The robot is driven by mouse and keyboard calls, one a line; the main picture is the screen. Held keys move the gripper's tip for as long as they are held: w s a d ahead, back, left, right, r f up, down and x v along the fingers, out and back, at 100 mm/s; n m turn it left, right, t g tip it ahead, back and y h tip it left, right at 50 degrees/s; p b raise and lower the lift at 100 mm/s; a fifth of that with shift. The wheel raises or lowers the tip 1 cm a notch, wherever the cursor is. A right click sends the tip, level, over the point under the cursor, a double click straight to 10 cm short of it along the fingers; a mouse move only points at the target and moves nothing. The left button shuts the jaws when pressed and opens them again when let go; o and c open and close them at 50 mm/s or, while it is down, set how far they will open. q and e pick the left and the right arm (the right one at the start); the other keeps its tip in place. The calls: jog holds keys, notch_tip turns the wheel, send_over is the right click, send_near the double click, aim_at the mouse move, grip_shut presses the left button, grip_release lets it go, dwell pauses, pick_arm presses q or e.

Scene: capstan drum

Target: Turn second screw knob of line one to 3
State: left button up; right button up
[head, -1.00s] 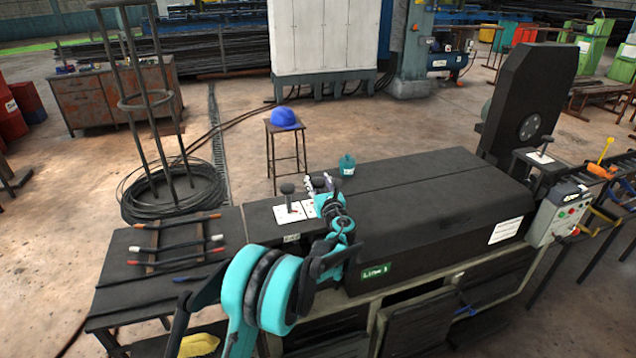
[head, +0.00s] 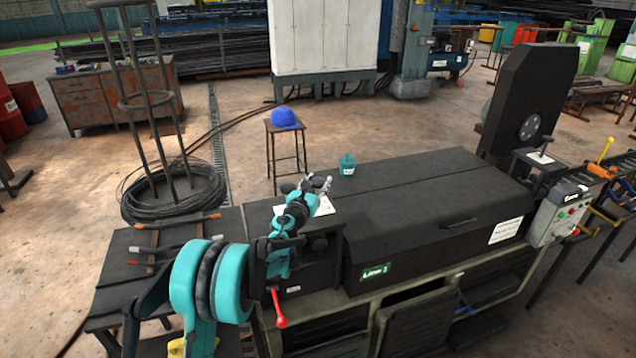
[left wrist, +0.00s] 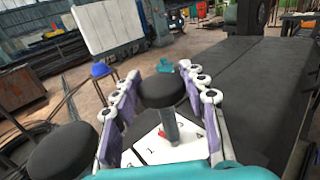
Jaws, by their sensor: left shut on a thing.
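My left gripper (head: 318,186) reaches over the knob block at the left end of the machine labelled Line 1 (head: 376,271). In the left wrist view its fingers (left wrist: 164,88) stand on both sides of the second screw knob (left wrist: 163,91), a black round cap on a grey stem, and are shut on it. A white dial plate with dark marks (left wrist: 158,150) and a red pointer (left wrist: 165,133) lies below; its numbers are too small to read surely. Another black knob (left wrist: 58,152) stands to the left, outside the fingers. My right gripper is not in view.
A dark table with rods (head: 120,285) adjoins the block on the left. A red-handled lever (head: 278,308) hangs at the machine's front. A teal container (head: 347,165) stands behind the block. A stool with a blue cap (head: 284,118) stands further back.

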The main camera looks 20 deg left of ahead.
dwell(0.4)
pick_arm(q)
jog(key=o, duration=1.2)
jog(key=shift+y, duration=0.3)
